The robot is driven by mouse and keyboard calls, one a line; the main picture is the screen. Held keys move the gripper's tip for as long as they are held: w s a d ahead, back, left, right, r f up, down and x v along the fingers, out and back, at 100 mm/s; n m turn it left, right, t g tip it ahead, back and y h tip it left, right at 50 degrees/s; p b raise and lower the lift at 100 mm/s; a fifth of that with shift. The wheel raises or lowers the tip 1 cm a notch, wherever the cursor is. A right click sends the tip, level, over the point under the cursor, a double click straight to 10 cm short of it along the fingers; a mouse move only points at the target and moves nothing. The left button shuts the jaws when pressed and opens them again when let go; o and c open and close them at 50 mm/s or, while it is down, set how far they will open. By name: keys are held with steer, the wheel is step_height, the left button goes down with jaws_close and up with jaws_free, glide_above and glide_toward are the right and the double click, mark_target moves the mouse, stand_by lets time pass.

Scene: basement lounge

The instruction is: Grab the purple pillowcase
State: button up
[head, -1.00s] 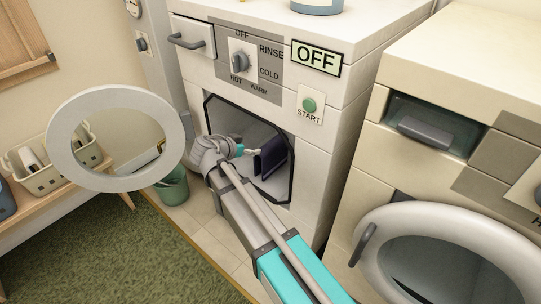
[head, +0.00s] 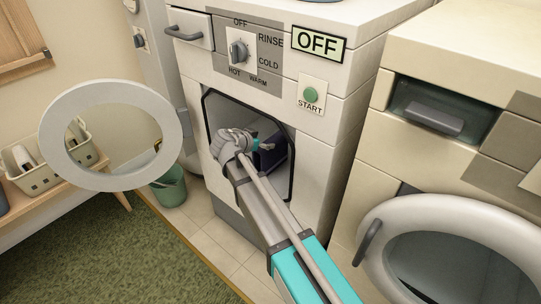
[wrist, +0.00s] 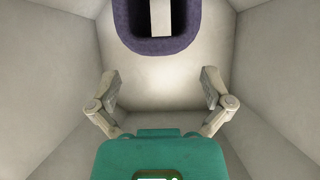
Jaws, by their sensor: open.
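A dark purple folded cloth, seemingly the pillowcase (head: 272,158), is inside the open white washing machine (head: 329,150), partly hidden by my arm. In the wrist view the purple cloth (wrist: 160,46) hangs at the top, U-shaped around a pale gap. My gripper (wrist: 160,88) is inside the drum with its two fingers spread wide and nothing between them. The cloth is ahead of the fingertips in that view, apart from them. In the head view my gripper (head: 262,146) is in front of the cloth, at the machine's opening.
The washer's round door (head: 56,150) stands open at the left. The sign (head: 318,43) reads OFF. Pale drum walls (wrist: 50,70) surround the gripper closely. A second machine with a round door (head: 445,225) is at the right. A green bucket (head: 171,188) is on the floor.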

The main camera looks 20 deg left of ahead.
mark_target(268, 142)
steer(key=shift+f+b+x, duration=0.25)
steer(key=shift+b+x, duration=1.1)
steer(key=shift+x, duration=0.75)
steer(key=shift+w+d+f, duration=0.1)
steer(key=shift+w+f, duration=0.1)
steer(key=shift+w, duration=0.1)
steer(key=c, duration=1.3)
